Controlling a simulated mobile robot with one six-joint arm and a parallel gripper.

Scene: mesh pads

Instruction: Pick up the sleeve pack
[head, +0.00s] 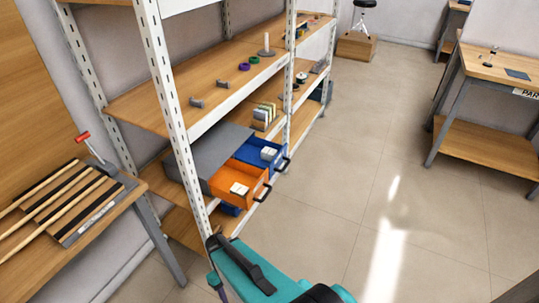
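No thing is clearly identifiable as the sleeve pack. A small whitish pack (239,188) lies in the open orange drawer (226,178). Another whitish pack (268,153) lies in the open blue drawer (277,163) just behind it. Several upright, pale and yellowish flat packs (264,115) stand on the shelf beyond the grey drawer cabinet (207,149). My teal arm comes in from the bottom edge. Dark parts at its end, my gripper (214,243), are in front of and below the orange drawer, near the rack's post. Its fingers are too small to read, and no held thing is visible.
The white rack post (164,85) stands left of the drawers, and a wooden shelf (225,84) hangs above them. Dark handles stick out from the drawers. A workbench (128,186) with wooden strips is at left. The floor (355,170) to the right is clear.

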